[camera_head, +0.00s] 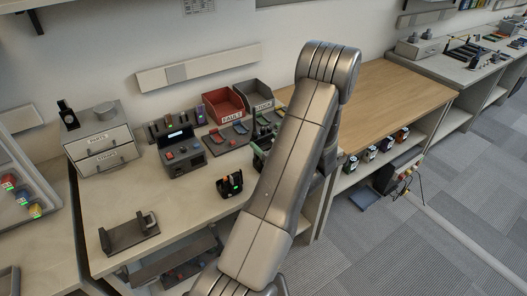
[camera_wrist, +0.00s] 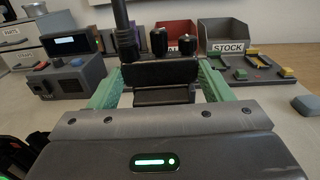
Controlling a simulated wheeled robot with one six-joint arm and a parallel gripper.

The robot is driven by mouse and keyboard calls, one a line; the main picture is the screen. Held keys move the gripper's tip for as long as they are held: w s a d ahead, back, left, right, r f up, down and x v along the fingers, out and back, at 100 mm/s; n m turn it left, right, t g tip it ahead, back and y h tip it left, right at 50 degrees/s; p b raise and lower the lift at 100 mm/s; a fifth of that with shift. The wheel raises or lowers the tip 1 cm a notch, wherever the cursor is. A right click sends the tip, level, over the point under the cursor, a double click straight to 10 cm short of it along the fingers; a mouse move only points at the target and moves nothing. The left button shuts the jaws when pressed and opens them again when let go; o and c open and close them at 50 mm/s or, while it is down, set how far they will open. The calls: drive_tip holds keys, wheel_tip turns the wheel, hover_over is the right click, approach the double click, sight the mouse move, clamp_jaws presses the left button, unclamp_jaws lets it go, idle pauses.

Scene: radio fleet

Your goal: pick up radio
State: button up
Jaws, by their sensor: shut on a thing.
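A black radio (camera_wrist: 158,73) with a tall antenna and two top knobs stands between the green fingers of my gripper (camera_wrist: 157,88) in the wrist view. The fingers are shut on its sides. The radio's lower part is hidden behind the gripper's housing. In the head view my arm covers most of the gripper, and only a bit of green and dark shape (camera_head: 259,158) shows at its left edge, over the workbench (camera_head: 190,215). I cannot tell whether the radio touches the bench.
A black device (camera_head: 230,185) with green lights sits left of my arm. A grey console (camera_head: 182,154), drawers (camera_head: 103,149), a red FAULT bin (camera_head: 222,104) and a grey STOCK bin (camera_head: 258,97) stand behind. An empty dark cradle (camera_head: 130,236) lies front left. A wooden bench (camera_head: 385,90) is right.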

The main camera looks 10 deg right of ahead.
drive_tip(key=shift+r, duration=0.15)
wheel_tip(320, 180, up, 17)
drive_tip(key=b, duration=0.1)
wheel_tip(320, 180, up, 6)
drive_tip(key=p, duration=0.4)
hover_over(267, 146)
drive_tip(key=shift+w+r, duration=0.15)
drive_tip(key=shift+r, duration=0.05)
idle(1.5)
drive_tip(key=shift+f, duration=0.1)
